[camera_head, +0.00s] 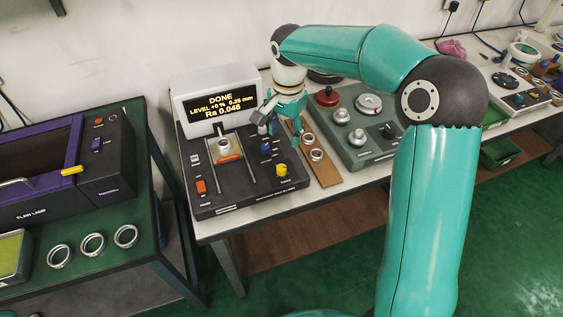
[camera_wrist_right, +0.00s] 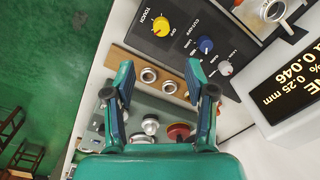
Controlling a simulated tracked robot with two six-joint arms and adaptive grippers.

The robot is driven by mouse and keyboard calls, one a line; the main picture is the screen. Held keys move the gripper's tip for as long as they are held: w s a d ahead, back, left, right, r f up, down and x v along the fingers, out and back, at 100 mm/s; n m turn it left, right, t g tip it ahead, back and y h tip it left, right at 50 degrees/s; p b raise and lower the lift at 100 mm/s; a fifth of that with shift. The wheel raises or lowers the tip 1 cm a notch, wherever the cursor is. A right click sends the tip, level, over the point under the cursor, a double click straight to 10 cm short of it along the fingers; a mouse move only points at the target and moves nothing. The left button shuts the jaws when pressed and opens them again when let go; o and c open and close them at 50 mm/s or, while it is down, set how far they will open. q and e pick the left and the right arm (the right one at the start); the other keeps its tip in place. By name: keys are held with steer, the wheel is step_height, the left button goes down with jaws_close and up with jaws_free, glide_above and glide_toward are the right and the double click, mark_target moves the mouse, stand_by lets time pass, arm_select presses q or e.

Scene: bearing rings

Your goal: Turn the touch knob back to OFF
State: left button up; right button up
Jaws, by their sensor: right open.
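The yellow touch knob (camera_head: 282,170) sits at the front right corner of the dark measuring unit (camera_head: 235,203). In the right wrist view the knob (camera_wrist_right: 160,27) shows at the top beside the word TOUCH; its exact setting is too small to read. My right gripper (camera_head: 266,117) is above the back right part of the unit, apart from the knob. In the wrist view its two fingers (camera_wrist_right: 158,75) are spread with nothing between them. My left gripper is not in view.
A metal ring (camera_head: 224,145) stands on the unit. A blue knob (camera_head: 266,148) is behind the yellow one. A wooden strip (camera_head: 323,170) with rings and a green-grey unit (camera_head: 362,155) stand to the right.

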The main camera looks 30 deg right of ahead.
mark_target(283, 167)
steer(key=f, duration=0.8)
steer(key=f+p, duration=0.1)
steer(key=f, duration=0.4)
steer(key=shift+w+a, duration=0.15)
steer(key=shift+w, duration=0.2)
steer(key=shift+c, duration=0.2)
jaws_close()
steer(key=shift+d, duration=0.2)
steer(key=shift+a, duration=0.15)
